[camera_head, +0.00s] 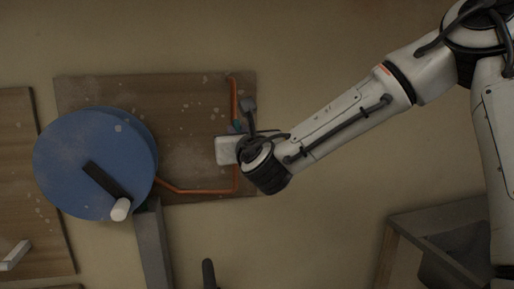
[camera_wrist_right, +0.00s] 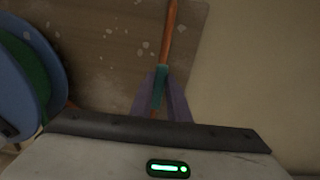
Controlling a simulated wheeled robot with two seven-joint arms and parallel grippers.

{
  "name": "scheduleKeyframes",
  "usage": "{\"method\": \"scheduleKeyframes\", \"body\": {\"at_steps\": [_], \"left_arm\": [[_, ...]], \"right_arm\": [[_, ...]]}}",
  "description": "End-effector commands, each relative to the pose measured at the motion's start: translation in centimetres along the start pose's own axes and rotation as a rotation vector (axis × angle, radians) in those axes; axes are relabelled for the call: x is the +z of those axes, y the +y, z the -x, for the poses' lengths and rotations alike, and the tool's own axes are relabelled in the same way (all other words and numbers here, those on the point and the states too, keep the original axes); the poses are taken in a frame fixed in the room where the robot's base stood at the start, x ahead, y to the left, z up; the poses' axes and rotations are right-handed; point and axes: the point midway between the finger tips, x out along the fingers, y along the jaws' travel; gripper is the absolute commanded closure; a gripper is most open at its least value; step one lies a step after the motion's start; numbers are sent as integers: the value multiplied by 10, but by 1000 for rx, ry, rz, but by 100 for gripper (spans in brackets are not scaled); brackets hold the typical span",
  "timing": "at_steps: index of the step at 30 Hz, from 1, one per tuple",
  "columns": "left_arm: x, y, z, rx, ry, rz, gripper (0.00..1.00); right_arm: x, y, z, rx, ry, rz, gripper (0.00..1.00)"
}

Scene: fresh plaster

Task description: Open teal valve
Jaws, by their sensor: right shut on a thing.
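The teal valve (camera_wrist_right: 160,86) sits on a copper pipe (camera_wrist_right: 170,30) on a brown wooden board. In the wrist view its teal handle shows between the two fingers of my right gripper (camera_wrist_right: 160,95), which is shut on it. In the head view only a small bit of teal (camera_head: 237,126) shows, beside the white body of my right gripper (camera_head: 236,133), which hides the rest. How far the valve is turned cannot be told. My left gripper is not in view.
A large blue wheel (camera_head: 75,150) with a dark crank and white knob stands left of the valve. The copper pipe (camera_head: 200,191) bends along the board (camera_head: 80,90). A grey post (camera_head: 150,245) stands below the wheel. A wooden-framed box (camera_head: 400,225) is at lower right.

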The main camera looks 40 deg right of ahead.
Motion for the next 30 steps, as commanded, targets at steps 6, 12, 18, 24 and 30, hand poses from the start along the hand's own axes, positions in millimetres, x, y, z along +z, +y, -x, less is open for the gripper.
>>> {"method": "scheduleKeyframes", "body": {"at_steps": [6, 12, 18, 24, 30], "left_arm": [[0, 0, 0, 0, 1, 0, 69], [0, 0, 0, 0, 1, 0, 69], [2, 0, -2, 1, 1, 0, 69], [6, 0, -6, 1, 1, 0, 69], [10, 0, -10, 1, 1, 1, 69]], "right_arm": [[-2, 2, 1, 5, 5, 0, 69], [-1, 1, 0, 4, 2, -3, 69], [-1, 2, 12, 6, 0, -5, 69], [0, 1, 37, 5, -2, -5, 69], [0, 1, 61, 5, -1, -4, 69]]}}
